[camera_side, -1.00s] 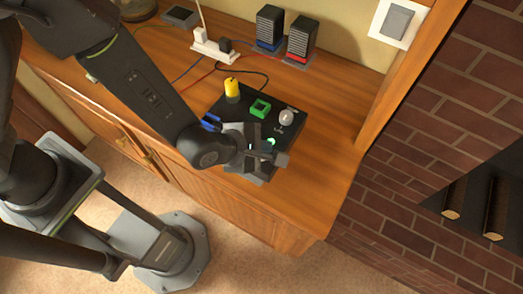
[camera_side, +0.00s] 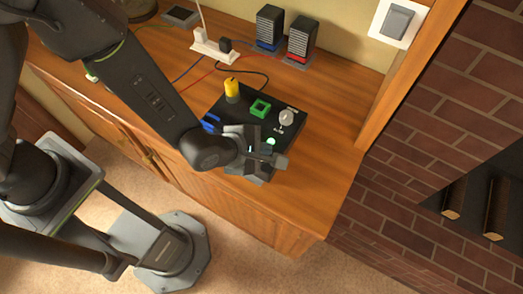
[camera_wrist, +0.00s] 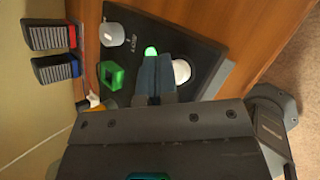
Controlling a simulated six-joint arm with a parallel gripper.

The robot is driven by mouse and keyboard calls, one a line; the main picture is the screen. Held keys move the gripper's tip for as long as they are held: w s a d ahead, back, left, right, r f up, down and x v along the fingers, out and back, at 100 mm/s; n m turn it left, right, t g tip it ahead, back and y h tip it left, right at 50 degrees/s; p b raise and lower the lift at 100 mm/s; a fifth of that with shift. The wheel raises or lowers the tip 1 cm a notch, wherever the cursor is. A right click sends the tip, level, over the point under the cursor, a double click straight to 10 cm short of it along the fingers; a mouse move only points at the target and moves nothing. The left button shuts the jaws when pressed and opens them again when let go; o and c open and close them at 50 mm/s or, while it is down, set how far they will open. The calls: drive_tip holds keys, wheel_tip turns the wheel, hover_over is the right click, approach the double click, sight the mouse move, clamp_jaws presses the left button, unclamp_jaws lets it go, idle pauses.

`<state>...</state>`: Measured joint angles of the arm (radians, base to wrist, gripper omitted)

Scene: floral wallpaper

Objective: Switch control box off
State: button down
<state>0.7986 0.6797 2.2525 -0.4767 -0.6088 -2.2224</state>
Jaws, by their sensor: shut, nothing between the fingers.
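The black control box (camera_side: 297,128) lies on the wooden cabinet top. It carries a yellow knob (camera_side: 231,88), a green square part (camera_side: 260,108), a grey round knob (camera_side: 286,118) and a lit green light (camera_side: 271,142). My gripper (camera_side: 268,160) is over the box's near edge and hides that part in the side view. In the wrist view, the shut, empty fingers (camera_wrist: 155,80) point at the box between the green square part and a white round button (camera_wrist: 182,72), with the lit green light (camera_wrist: 151,51) just beyond their tips. Contact cannot be told.
A white power strip (camera_side: 214,50) with plugs and cables lies behind the box. Two dark ribbed blocks, one with blue (camera_side: 269,27) and one with red (camera_side: 301,40), stand at the back. A wall switch (camera_side: 397,22) is at upper right. The cabinet top right of the box is clear.

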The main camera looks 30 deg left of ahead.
drive_tip(key=shift+f, duration=0.45)
idle(0.8)
drive_tip(key=shift+r, duration=0.85)
drive_tip(key=shift+r, duration=0.1)
drive_tip(key=shift+r, duration=2.4)
